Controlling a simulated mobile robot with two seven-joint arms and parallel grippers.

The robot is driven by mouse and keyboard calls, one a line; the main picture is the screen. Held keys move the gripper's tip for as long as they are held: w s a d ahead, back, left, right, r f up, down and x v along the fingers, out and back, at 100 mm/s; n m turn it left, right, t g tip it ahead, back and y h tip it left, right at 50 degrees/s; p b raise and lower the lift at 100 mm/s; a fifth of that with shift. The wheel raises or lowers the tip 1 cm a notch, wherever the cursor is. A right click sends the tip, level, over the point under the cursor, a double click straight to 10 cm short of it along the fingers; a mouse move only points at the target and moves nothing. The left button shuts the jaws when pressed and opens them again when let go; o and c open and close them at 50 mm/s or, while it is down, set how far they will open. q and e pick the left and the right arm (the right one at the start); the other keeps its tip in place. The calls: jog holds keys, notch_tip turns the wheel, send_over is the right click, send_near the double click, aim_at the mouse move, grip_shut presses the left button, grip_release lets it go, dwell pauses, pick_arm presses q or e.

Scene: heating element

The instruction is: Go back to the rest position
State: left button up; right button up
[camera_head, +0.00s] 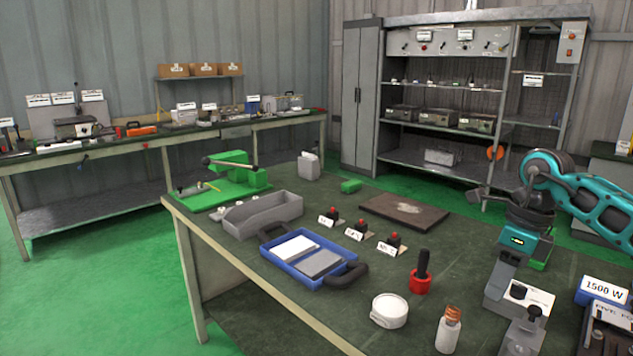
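My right arm comes in from the right edge, teal and bent at the elbow. Its wrist hangs down over the right part of the green-topped workbench (400,270). My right gripper (496,298) is low, pointing down beside a grey device with a black knob (528,325). Its fingers blend with the grey device, so I cannot tell whether they are open or touching it. My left arm and gripper are not in view.
Near the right gripper are a small bottle (449,330), a white round container (389,310), a red-based black-handled tool (421,273) and a "1500 W" unit (604,300). A blue tray (280,273), grey bin (262,215) and green press (225,180) stand farther left.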

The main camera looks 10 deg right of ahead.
jog(key=s+a+f+m+t+y, duration=0.25)
jog(key=a+m+y, duration=0.4)
jog(key=a, duration=0.75)
jog(key=s+a+f+m+t+y, duration=0.1)
jog(key=a+f+m+t+y, duration=0.25)
jog(key=a+y, duration=0.9)
jog(key=s+d+f+m+t+h, duration=0.15)
jog(key=f+m+t+h, duration=0.35)
jog(key=m, duration=0.6)
jog(key=d+f+m+t+h, duration=0.2)
jog(key=f+m+t+h, duration=0.25)
jog(key=m+h, duration=0.4)
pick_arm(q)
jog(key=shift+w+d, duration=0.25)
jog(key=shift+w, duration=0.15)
pick_arm(e)
jog(key=s+d+f+m+g+h, duration=0.2)
jog(key=s+f+m, duration=0.4)
jog(key=f, duration=0.1)
jog(key=s+d+f+m+g+h, duration=0.3)
jog(key=s+f+m, duration=0.3)
jog(key=s, duration=0.1)
jog(key=shift+d+f, duration=0.3)
jog(key=shift+f, duration=0.05)
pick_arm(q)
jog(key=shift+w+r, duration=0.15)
pick_arm(e)
jog(key=shift+m, duration=0.25)
